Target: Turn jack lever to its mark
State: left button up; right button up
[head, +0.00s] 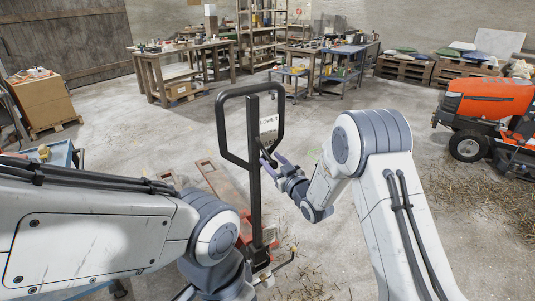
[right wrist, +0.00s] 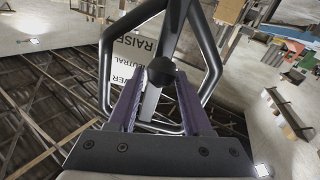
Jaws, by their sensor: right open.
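The pallet jack's black loop handle (head: 222,125) stands upright on its dark post (head: 255,190), above the red jack body. In the right wrist view the label (right wrist: 133,60) reads RAISE and NEUTRAL, with LOWER partly covered. A round black lever knob (right wrist: 161,71) sits at the fingertips. My right gripper (head: 268,161) is at the post below the label. Its two purple fingers (right wrist: 159,95) are apart, one on each side of the knob; contact cannot be told. My left gripper is outside the picture.
The jack's red forks (head: 218,180) lie on the floor behind the post. Workbenches (head: 180,65) and a shelf (head: 262,35) stand at the back. An orange mower (head: 490,105) stands at the right, with straw on the floor.

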aim_at(271, 160)
jog(key=shift+x, duration=1.6)
grip_shut()
